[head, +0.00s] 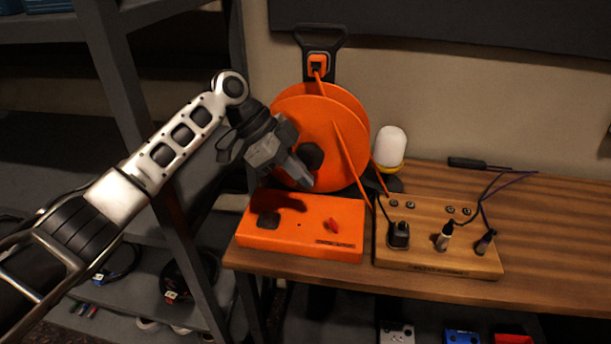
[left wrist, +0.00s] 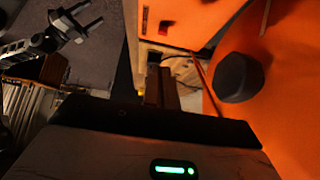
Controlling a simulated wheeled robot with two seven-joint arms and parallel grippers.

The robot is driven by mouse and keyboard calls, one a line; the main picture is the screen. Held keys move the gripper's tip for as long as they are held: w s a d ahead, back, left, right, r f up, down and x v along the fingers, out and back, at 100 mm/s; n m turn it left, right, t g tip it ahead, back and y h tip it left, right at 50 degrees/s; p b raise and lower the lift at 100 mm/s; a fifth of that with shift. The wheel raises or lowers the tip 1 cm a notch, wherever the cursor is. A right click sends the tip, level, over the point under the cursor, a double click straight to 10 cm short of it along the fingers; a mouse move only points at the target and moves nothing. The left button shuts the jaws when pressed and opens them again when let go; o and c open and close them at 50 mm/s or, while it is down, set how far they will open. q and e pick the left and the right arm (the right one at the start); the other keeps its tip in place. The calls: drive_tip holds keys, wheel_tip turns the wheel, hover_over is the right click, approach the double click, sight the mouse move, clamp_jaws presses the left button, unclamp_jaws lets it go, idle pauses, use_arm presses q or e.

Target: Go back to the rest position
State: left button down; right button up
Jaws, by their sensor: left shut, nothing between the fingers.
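My left gripper (head: 301,180) is shut and empty. In the head view it is in front of the orange cable reel (head: 331,128) and above the orange box (head: 305,228), apart from the box's top. The box bears a black socket or switch and a small red knob (head: 334,226). In the left wrist view the shut fingers (left wrist: 161,86) point toward the desk, with the reel (left wrist: 285,100) filling the right side. Another gripper (left wrist: 75,22), apparently my right one, shows at the upper left of that view with its fingers spread. My right gripper is not in the head view.
A wooden board (head: 440,262) with several plugs and sockets lies right of the orange box on the wooden desk (head: 555,240). A white lamp (head: 390,146) stands behind. A dark shelf post (head: 150,150) rises close by my left arm. The desk's right side is mostly clear.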

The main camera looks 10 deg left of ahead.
use_arm(q)
drive_tip(key=shift+f, duration=0.1)
drive_tip(key=s+f, duration=0.2)
drive_tip(key=f, duration=0.1)
drive_tip(key=s+d+f+n, duration=0.1)
drive_tip(key=s+f, duration=0.1)
drive_tip(key=f, duration=0.1)
drive_tip(key=s+d+f+n+y, duration=0.1)
drive_tip(key=s+f, duration=0.2)
drive_tip(key=shift+f, duration=0.15)
drive_tip(key=s+a+f+n+t+y, duration=0.1)
drive_tip(key=s+f+n+t, duration=0.1)
drive_tip(key=s+f+n, duration=0.45)
drive_tip(key=s+a+n+t+y, duration=0.2)
drive_tip(key=s+a+n+y, duration=0.55)
drive_tip(key=s+a, duration=0.9)
drive_tip(key=w+d+f+t+h, duration=0.4)
drive_tip(key=d+f+t, duration=0.2)
drive_tip(key=f, duration=0.4)
drive_tip(key=shift+w+d+f+t, duration=0.2)
drive_tip(key=shift+d+t, duration=0.1)
drive_tip(key=shift+d, duration=0.1)
